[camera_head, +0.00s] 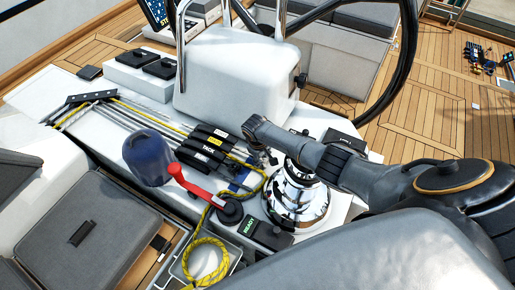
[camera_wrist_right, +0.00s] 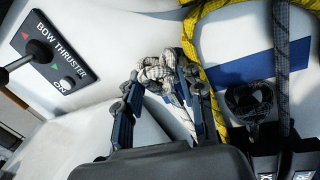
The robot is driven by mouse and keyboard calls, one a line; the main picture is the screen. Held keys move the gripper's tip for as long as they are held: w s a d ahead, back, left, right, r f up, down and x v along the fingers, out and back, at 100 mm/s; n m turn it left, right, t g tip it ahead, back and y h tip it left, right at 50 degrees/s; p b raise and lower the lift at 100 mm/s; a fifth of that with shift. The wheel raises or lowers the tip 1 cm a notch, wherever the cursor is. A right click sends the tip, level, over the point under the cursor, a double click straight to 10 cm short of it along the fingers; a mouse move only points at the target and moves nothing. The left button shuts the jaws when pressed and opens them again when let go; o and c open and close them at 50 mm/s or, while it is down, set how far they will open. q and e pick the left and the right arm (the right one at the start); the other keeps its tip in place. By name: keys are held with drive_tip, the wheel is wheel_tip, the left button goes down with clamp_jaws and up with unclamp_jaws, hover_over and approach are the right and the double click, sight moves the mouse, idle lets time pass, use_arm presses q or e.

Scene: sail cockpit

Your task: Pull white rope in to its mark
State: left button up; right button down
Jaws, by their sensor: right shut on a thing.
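The white rope (camera_wrist_right: 158,70) shows in the right wrist view as a bunched, grey-flecked length. It lies between the fingertips of my right gripper (camera_wrist_right: 160,80), which is shut on it. One strand (camera_wrist_right: 184,118) runs down from the bunch between the fingers. In the head view my right gripper (camera_head: 262,152) is small and dark, between the black rope clutches (camera_head: 206,146) and the chrome winch (camera_head: 297,196). The rope in its grip cannot be made out there. No mark on the white rope can be made out. My left gripper is not in view.
A yellow rope (camera_wrist_right: 203,70) passes close beside the fingers; its coil (camera_head: 207,262) lies lower left. A dark rope (camera_wrist_right: 282,60) crosses a blue patch (camera_wrist_right: 262,65). A red handle (camera_head: 196,187) and blue-covered drum (camera_head: 147,157) stand left. A bow thruster panel (camera_wrist_right: 50,48) is nearby.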

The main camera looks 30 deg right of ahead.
drive_tip(key=shift+s+f, duration=0.1)
drive_tip(key=c, duration=1.1)
unclamp_jaws()
drive_tip(key=shift+a, duration=0.1)
drive_tip(key=shift+o, duration=1.4)
drive_tip(key=shift+w, duration=0.25)
drive_tip(key=shift+w+a+r, duration=0.1)
drive_tip(key=shift+r, duration=0.25)
wheel_tip(320, 180, up, 11)
drive_tip(key=a, duration=0.2)
drive_tip(key=shift+s, duration=0.4)
